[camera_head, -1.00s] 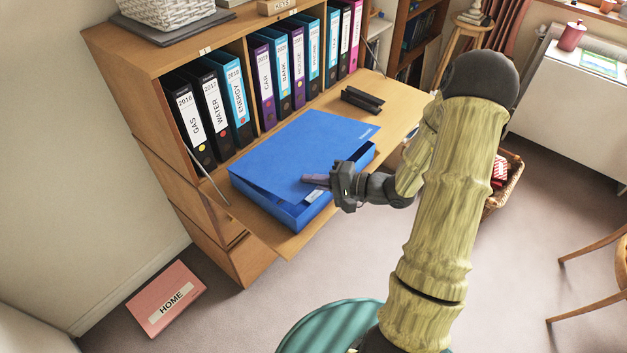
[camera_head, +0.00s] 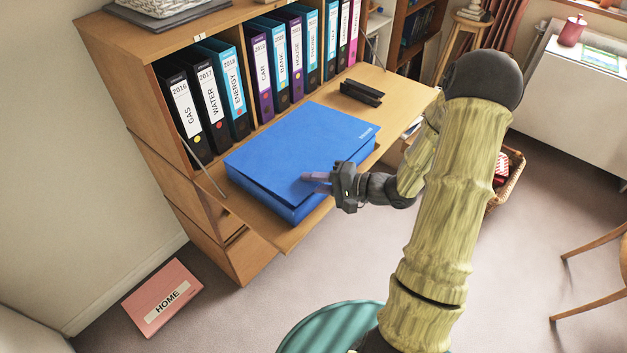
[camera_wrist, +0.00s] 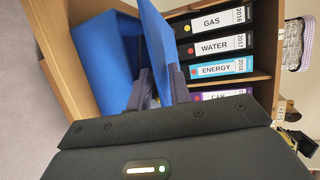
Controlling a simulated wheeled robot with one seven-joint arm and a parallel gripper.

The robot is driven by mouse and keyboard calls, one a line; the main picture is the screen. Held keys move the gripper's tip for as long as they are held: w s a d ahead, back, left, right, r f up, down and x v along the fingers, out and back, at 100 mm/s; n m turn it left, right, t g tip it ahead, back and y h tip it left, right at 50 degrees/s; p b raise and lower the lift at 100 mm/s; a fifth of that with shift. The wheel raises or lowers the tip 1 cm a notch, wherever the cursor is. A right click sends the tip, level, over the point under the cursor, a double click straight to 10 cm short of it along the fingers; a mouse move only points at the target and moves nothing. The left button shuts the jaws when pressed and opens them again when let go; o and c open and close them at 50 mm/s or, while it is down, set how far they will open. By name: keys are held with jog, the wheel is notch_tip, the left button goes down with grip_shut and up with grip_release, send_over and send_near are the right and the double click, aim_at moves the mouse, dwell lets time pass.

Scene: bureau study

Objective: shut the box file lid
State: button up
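The blue box file (camera_head: 300,150) lies on the fold-down desk shelf. In the head view its lid (camera_head: 290,140) looks low, almost level over the box. In the wrist view the lid (camera_wrist: 162,40) stands a little off the box body (camera_wrist: 105,60), leaving a narrow wedge at the near side. My gripper (camera_head: 315,180) is at the lid's front edge, with one finger over its top. In the wrist view my gripper (camera_wrist: 160,82) shows two fingers apart, one beside the lid's upper side and one by the box. Whether they touch the lid is unclear.
Lever-arch files (camera_head: 205,100) stand in the bureau behind the box. A black desk item (camera_head: 362,92) lies on the shelf (camera_head: 400,95) right of the box. A pink HOME file (camera_head: 163,297) lies on the floor. A basket (camera_head: 508,180) stands at the right.

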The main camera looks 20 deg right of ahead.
jog(key=shift+o, duration=0.2)
jog(key=shift+r, duration=0.1)
jog(key=shift+s+d, duration=0.1)
jog(key=shift+d, duration=0.15)
jog(key=v, duration=1.7)
jog(key=shift+b, duration=0.3)
